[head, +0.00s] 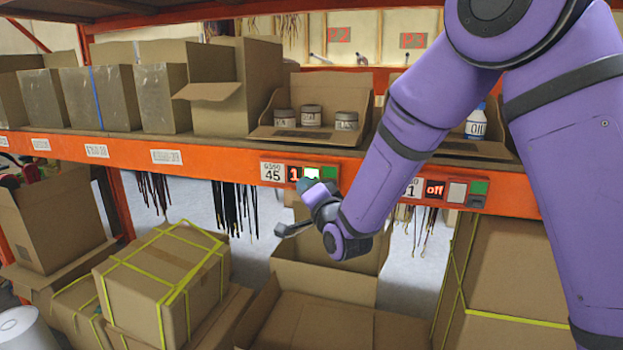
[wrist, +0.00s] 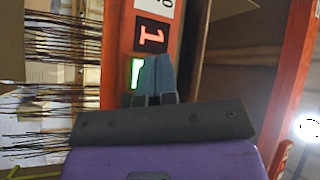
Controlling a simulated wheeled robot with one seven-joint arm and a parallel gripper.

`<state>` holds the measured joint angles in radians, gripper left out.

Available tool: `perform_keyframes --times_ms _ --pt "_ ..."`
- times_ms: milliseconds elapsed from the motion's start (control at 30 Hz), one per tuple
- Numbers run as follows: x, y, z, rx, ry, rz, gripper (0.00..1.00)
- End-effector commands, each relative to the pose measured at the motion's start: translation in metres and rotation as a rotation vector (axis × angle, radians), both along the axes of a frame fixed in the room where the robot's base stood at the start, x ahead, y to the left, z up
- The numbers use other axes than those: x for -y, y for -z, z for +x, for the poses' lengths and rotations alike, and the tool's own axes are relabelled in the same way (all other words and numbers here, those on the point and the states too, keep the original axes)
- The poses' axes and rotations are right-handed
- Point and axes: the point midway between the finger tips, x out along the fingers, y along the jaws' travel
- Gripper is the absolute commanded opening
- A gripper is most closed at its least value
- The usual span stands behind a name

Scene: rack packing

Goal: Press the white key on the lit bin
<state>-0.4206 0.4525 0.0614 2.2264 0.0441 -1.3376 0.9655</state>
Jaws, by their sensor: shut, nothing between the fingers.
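The lit bin's control strip sits on the orange shelf beam, with a "45" label (head: 272,173) and a red "1" display (head: 293,173). Its white key (head: 311,172) glows beside a green key (head: 329,173). My gripper (head: 306,186) is shut and empty, its tips just below the white key. In the wrist view, turned sideways, the red "1" (wrist: 152,35) and a bright lit patch (wrist: 136,73) show beside my closed fingers (wrist: 160,62). The fingers cover part of the strip. I cannot tell whether they touch the key.
Above the lit strip, an open carton (head: 268,132) holds several jars. Another strip to the right reads "off" (head: 434,189). Strapped boxes (head: 165,270) and an open carton (head: 325,318) stand below the orange beam (head: 215,163). Dark cords hang under the beam.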

Motion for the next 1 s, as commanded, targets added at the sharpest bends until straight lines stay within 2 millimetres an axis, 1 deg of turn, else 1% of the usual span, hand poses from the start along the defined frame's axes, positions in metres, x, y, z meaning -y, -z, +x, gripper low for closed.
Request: perform_keyframes --times_ms 267,600,1000 --pt "0.0000 0.0000 0.0002 0.000 0.000 0.000 0.00" --pt "0.0033 -0.0003 0.0082 0.000 0.001 0.000 0.00" --pt "0.0032 -0.0003 0.0085 0.000 0.000 0.000 0.00"
